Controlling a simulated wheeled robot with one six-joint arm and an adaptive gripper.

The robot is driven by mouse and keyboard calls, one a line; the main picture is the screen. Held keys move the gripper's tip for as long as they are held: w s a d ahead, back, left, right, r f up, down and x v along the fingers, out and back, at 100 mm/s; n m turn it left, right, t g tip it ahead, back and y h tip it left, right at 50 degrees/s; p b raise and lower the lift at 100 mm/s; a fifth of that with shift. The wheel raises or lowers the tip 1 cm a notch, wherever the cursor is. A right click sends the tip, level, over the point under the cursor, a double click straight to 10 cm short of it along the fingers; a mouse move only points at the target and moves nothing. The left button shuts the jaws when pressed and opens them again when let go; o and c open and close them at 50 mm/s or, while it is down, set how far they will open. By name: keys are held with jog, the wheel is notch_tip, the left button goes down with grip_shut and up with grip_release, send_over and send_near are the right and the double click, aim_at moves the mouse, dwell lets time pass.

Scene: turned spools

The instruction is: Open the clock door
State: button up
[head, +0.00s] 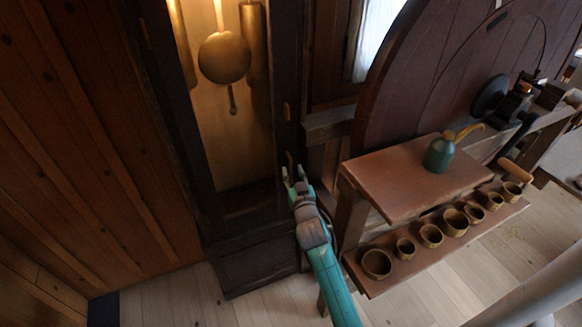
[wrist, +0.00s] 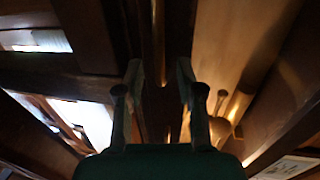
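The tall clock stands left of centre in the head view, with a dark wooden case (head: 240,262) and a lit interior. A round brass pendulum (head: 224,58) hangs inside and shows again in the wrist view (wrist: 220,130). I cannot tell whether glass covers the front, nor how far the door stands open. My gripper (head: 293,172) is at the dark right-hand upright (head: 287,75) of the clock front, low down. Its fingers are apart. In the wrist view a narrow brass-coloured vertical strip (wrist: 159,40) shows between the fingertips (wrist: 160,78); contact cannot be told.
A workbench (head: 415,175) stands close on the right, with a green oil can (head: 438,155) on top. Several small wooden cups (head: 454,222) line its lower shelf. A large wooden wheel (head: 425,80) rises behind. A plank wall (head: 80,150) is at left; some floor (head: 180,297) is clear in front.

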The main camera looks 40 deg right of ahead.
aim_at(291, 183)
jog(key=shift+x, duration=1.65)
grip_shut()
